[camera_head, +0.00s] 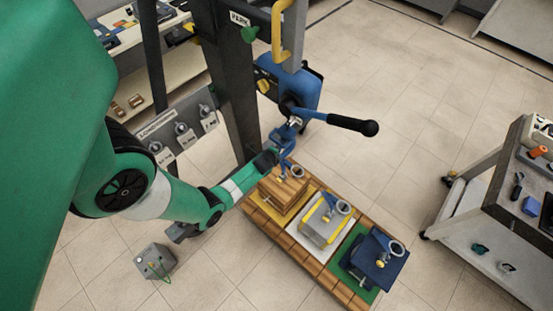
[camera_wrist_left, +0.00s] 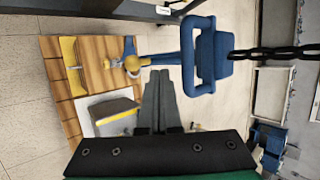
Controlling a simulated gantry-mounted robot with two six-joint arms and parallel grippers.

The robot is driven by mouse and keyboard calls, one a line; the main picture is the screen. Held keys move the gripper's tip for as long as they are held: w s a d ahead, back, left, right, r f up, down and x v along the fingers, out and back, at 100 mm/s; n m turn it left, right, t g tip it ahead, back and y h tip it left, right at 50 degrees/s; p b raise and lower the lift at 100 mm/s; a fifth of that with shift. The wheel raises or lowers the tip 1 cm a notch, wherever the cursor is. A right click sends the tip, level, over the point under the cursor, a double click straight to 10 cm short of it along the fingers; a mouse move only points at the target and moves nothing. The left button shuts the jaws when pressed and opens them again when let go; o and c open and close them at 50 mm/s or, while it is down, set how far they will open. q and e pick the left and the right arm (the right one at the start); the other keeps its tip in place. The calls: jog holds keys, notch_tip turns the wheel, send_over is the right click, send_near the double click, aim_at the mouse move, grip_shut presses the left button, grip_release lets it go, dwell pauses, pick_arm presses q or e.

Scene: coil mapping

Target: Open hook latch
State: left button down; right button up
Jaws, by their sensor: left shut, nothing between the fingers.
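A blue hook (camera_head: 285,143) hangs below a blue hoist (camera_head: 290,85) at the centre of the head view. In the left wrist view, blue hook parts (camera_wrist_left: 203,60) lie just beyond and right of the fingertips, with a yellow and grey piece (camera_wrist_left: 132,65) at their left. My left gripper (camera_head: 270,156) is close beside the hook; its fingers also show in the left wrist view (camera_wrist_left: 160,74). They are shut and empty, with tips near the hook's blue stem. I cannot tell whether they touch it. The latch itself is too small to make out. My right gripper is not in view.
A wooden crate (camera_head: 278,190), a grey block (camera_head: 322,228) and a dark blue block (camera_head: 373,258), each with a ring, stand on a wooden pallet (camera_head: 265,218) below. A black-handled lever (camera_head: 345,122) juts right from the hoist. A dark chain (camera_wrist_left: 280,53) hangs near the hook.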

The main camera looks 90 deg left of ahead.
pick_arm(q)
jog(key=shift+r+p, duration=0.8)
jog(key=p+v, duration=0.3)
jog(key=v, duration=0.8)
jog(key=shift+d+r+p, duration=0.2)
jog(key=shift+r+p, duration=0.05)
jog(key=shift+p, duration=0.05)
jog(key=shift+s, duration=0.1)
